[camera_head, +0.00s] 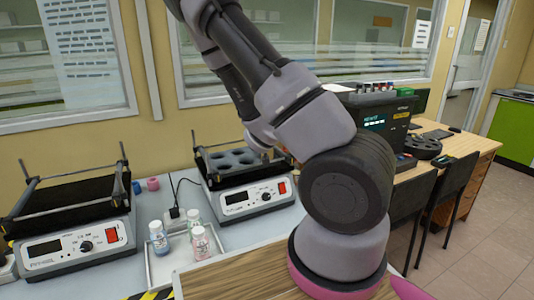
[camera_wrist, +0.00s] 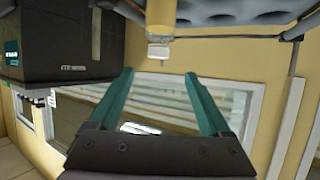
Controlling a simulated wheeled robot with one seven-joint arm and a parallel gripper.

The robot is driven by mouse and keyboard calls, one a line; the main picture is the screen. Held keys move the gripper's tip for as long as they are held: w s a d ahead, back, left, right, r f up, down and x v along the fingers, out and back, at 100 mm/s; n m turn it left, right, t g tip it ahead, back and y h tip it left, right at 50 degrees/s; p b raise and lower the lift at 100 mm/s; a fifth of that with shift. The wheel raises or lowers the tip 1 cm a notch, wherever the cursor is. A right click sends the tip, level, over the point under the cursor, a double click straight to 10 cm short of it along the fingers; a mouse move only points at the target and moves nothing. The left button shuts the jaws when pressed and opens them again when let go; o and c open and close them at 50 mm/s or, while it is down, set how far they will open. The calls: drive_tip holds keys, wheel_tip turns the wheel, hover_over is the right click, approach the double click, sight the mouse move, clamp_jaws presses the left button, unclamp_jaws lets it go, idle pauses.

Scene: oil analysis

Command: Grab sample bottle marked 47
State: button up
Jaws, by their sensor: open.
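My gripper cannot be made out in the head view.
A shaker with round holes (camera_head: 237,163) stands behind the tray, and another device (camera_head: 72,240) stands at left. Small blue (camera_head: 136,187) and pink (camera_head: 153,184) items lie between. A black instrument (camera_head: 385,115) stands at right. The wooden tabletop (camera_head: 235,275) is clear in front.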

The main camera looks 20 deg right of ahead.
drive_tip(key=x, duration=1.1)
drive_tip(key=shift+s+d, duration=0.1)
drive_tip(key=shift+d, duration=0.1)
drive_tip(key=shift+c, duration=0.4)
clamp_jaws()
idle(0.7)
